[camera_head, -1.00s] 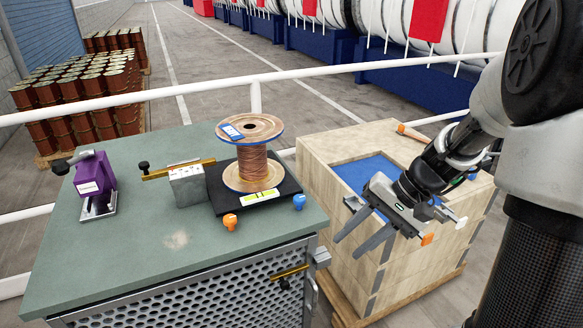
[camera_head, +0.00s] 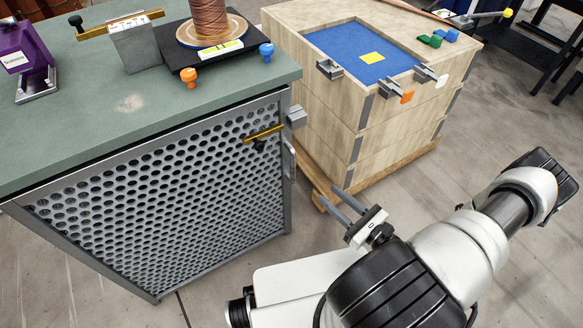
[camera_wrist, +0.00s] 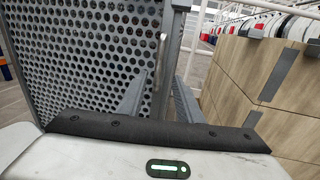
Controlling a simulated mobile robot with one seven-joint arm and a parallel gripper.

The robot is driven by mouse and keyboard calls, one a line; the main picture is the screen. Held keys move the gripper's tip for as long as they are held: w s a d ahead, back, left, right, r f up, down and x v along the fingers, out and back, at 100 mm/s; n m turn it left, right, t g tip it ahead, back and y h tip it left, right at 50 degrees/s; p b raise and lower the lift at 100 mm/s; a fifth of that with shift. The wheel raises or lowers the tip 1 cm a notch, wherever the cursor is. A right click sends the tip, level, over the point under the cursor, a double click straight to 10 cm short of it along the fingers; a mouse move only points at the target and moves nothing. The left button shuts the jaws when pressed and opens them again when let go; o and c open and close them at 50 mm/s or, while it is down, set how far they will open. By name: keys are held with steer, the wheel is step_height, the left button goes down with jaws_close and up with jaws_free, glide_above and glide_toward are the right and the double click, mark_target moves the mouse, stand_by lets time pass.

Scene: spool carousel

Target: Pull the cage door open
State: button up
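The cage door (camera_head: 180,185) is a perforated grey metal panel in a frame, under the green bench top. It appears shut in the head view. Its upright handle (camera_head: 289,158) is on the right edge of the door; in the wrist view the handle (camera_wrist: 159,62) is a pale bar just beyond my fingers. My gripper (camera_head: 340,197) is to the right of the door and low, with its fingers pointing up and left. The fingers are apart and nothing shows between them. In the wrist view my gripper (camera_wrist: 158,95) faces the door's handle edge, apart from the handle.
A brass bar with a black knob (camera_head: 265,133) crosses the door's upper right, beside a grey latch block (camera_head: 296,117). A wooden crate (camera_head: 330,120) on a pallet stands close on the right. Bare floor (camera_head: 215,285) lies before the door.

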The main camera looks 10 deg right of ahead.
steer(key=b, duration=0.2)
glide_above(293, 180)
steer(key=shift+w+d, duration=0.1)
steer(key=shift+w, duration=0.35)
jaws_close()
